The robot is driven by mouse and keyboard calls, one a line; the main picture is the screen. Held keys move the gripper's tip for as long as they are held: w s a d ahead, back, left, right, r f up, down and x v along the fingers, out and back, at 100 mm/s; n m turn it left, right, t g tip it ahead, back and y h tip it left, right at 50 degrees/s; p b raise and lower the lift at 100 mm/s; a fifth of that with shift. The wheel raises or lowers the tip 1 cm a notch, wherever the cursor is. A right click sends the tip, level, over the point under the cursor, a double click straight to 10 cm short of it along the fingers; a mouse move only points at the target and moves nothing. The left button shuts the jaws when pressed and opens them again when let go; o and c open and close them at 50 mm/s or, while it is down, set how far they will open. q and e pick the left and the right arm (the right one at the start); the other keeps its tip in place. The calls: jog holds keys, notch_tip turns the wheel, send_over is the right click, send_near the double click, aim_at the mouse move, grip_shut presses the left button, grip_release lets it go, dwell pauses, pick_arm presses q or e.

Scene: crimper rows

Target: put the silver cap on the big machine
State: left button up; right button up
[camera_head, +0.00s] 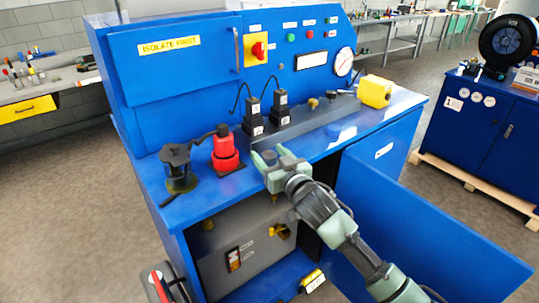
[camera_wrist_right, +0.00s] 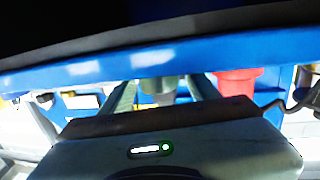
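The big blue machine (camera_head: 390,130) fills the middle of the head view, with a worktop, a sloped control panel and an open lower door. My right gripper (camera_head: 270,157) is at the front edge of the worktop, right of a red bottle-like part. Its two fingers look apart. A small grey, rounded thing (camera_wrist_right: 158,88) shows between the fingers in the right wrist view; it may be the silver cap, but I cannot tell for certain. Gaps show beside it, and its contact with the fingers is unclear. My left gripper is not in view.
The open door (camera_head: 420,225) juts out beside my right arm.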

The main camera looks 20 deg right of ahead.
jog(key=shift+r, duration=0.15)
jog(key=s+d+b, duration=0.2)
jog(key=s, duration=0.9)
jog(key=d+f+g+h, duration=0.1)
jog(key=d+f+g, duration=0.1)
jog(key=f, duration=0.9)
jog(key=d+f+g+h, duration=0.1)
jog(key=d+f+g, duration=0.1)
jog(key=f, duration=0.9)
jog(key=s+d+f+g, duration=0.1)
jog(key=s+f, duration=0.3)
jog(key=f, duration=0.4)
jog(key=s+f+g+h, duration=0.1)
jog(key=s+f+g, duration=0.15)
jog(key=f, duration=0.45)
jog(key=s+d+f+g, duration=0.1)
jog(key=s+f, duration=0.3)
jog(key=f, duration=0.4)
jog(key=s+a+f+g, duration=0.1)
jog(key=s+f+g, duration=0.3)
jog(key=s+f, duration=1.4)
jog(key=s+a+f+g, duration=0.1)
jog(key=s+f+g, duration=0.1)
jog(key=s, duration=0.8)
jog(key=s+a+f+g, duration=0.1)
jog(key=s+a+f, duration=0.1)
jog(key=s, duration=0.9)
jog(key=shift+a+f+n+g, duration=0.2)
jog(key=shift+f+n+g, duration=0.05)
jog(key=shift+n+g, duration=0.1)
